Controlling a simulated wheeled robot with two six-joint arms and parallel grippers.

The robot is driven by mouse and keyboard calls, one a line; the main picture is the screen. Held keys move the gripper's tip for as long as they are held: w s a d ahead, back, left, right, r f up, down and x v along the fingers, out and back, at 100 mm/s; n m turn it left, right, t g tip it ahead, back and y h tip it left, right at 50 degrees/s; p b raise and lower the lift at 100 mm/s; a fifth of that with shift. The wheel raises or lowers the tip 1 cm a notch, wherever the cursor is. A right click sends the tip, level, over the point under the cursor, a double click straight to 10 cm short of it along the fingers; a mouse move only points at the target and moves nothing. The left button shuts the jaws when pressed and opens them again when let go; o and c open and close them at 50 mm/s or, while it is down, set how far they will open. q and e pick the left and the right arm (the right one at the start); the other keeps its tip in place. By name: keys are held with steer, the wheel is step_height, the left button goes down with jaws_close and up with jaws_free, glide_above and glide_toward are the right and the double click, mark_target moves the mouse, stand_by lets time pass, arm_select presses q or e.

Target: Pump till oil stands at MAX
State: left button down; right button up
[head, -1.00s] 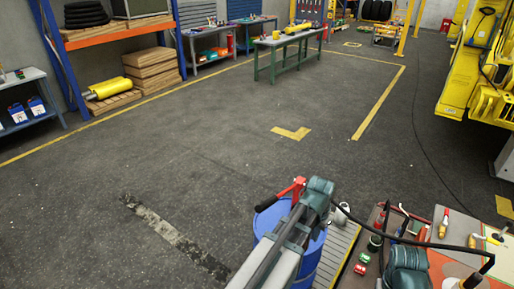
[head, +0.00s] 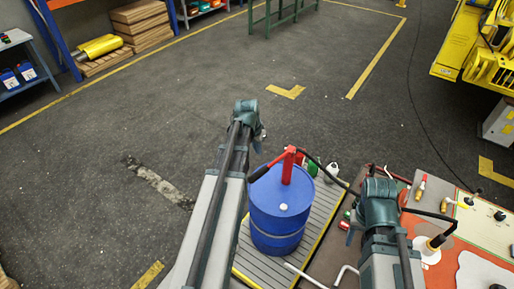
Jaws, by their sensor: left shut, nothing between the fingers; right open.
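A blue oil drum (head: 277,218) stands upright on a slatted platform. A red hand pump (head: 289,166) sits on its top, with a black-gripped lever (head: 259,173) reaching out to the left. A black hose (head: 335,178) runs from the pump to the right. My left gripper (head: 259,138) is up and left of the pump, apart from the lever, shut and empty; my own wrist partly hides it. My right gripper (head: 353,228) is right of the drum, open and mostly hidden by its wrist. I cannot make out an oil level or a MAX mark.
The slatted platform (head: 243,262) has yellow edges. At right is a bench with a pale panel (head: 487,228) and an orange-red surface (head: 450,255). Small bottles stand behind the drum. Yellow machinery (head: 470,50) is at the far right. The floor left and ahead is clear.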

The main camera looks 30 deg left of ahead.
arm_select(q)
steer(key=shift+s+b+x, duration=0.25)
steer(key=shift+b+x, duration=0.7)
steer(key=shift+x, duration=0.1)
steer(key=shift+s+b+x, duration=0.25)
steer(key=shift+b+x, duration=0.7)
steer(key=shift+x, duration=0.05)
steer(key=shift+s+b+x, duration=0.25)
steer(key=shift+b+x, duration=0.7)
steer(key=shift+x, duration=0.1)
steer(key=shift+f, duration=0.25)
steer(key=shift+r, duration=0.1)
stand_by(0.8)
stand_by(1.1)
steer(key=s+f+b+x, duration=0.1)
steer(key=s+b+x, duration=0.1)
steer(key=b+x, duration=0.8)
steer(key=s+b+x, duration=0.3)
steer(key=b+x, duration=0.6)
steer(key=b, duration=0.1)
steer(key=r+p, duration=1.9)
steer(key=p, duration=0.1)
steer(key=shift+w+a+r, duration=0.15)
steer(key=shift+a+r, duration=0.05)
steer(key=shift+r, duration=0.2)
steer(key=shift+f, duration=0.15)
